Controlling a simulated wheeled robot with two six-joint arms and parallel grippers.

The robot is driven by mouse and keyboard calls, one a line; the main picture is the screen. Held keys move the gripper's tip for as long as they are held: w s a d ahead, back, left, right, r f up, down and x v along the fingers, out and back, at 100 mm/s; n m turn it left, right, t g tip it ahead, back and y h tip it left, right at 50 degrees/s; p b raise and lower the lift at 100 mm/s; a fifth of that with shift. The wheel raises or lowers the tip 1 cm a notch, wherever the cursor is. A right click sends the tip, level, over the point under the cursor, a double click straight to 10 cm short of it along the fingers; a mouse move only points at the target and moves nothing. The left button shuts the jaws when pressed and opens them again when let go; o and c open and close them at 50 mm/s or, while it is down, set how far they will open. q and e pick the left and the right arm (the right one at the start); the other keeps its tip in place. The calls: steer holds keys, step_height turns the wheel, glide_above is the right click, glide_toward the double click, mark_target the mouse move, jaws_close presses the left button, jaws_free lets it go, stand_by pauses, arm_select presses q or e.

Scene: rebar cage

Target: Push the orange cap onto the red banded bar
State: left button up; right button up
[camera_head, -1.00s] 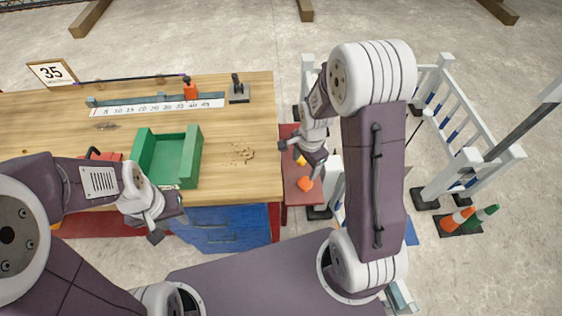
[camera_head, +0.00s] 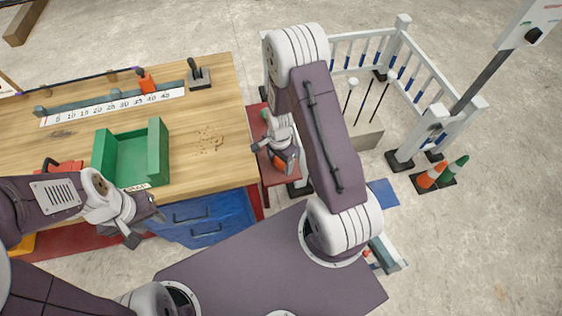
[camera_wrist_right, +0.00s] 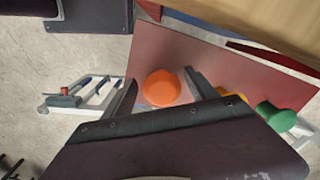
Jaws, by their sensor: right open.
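The orange cap (camera_wrist_right: 161,88) sits on a small reddish-brown side table (camera_wrist_right: 190,55). My right gripper (camera_wrist_right: 163,91) is open, with its fingers on either side of the cap; I cannot tell whether they touch it. In the head view, part of the orange cap (camera_head: 280,162) shows beside my right gripper (camera_head: 287,158). My left gripper (camera_head: 142,223) is open and empty before the workbench's front edge. Dark bars (camera_head: 367,103) stand inside the white-railed enclosure, but I cannot make out a red band on any.
The workbench (camera_head: 215,100) holds a green bin (camera_head: 130,158). White railings (camera_head: 425,87) and orange and green cones (camera_head: 432,174) stand to the right.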

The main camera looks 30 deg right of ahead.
steer(key=shift+w+f, duration=0.15)
steer(key=shift+f, duration=0.55)
steer(key=shift+r, duration=0.1)
steer(key=shift+c, duration=1)
steer(key=c, duration=1.1)
